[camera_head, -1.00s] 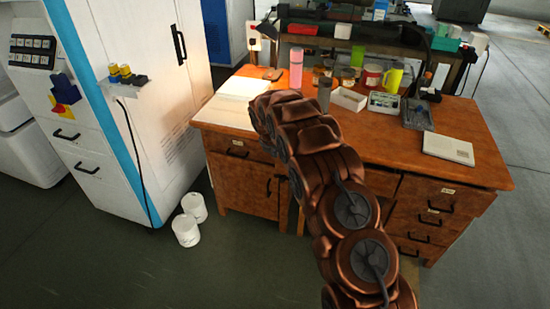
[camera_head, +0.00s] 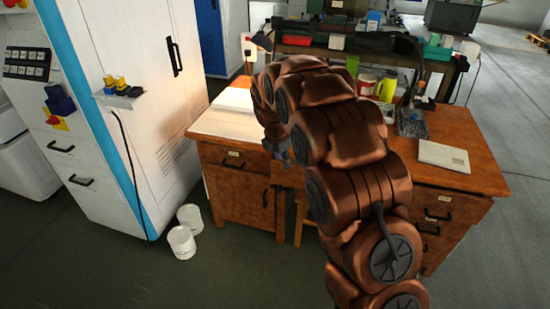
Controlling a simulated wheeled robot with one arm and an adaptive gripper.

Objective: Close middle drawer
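The wooden desk (camera_head: 465,181) stands ahead, with a drawer (camera_head: 233,158) above a cabinet door (camera_head: 238,197) on its left and a stack of drawers (camera_head: 437,214) on its right. The left drawer and the visible right drawers look shut. My copper-coloured arm crosses in front of the desk's middle and hides most of the middle drawer; a strip of wooden front (camera_head: 288,175) shows left of the arm. How far the middle drawer is out cannot be told. My gripper (camera_head: 279,149) shows only as a small grey part at the desk's front edge; its fingers are not clear.
A tall white machine cabinet (camera_head: 150,60) stands to the left. The desktop holds an open book (camera_head: 234,99), a yellow-green jug (camera_head: 389,86), a tray and a flat pad (camera_head: 443,156). The floor at front left is clear.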

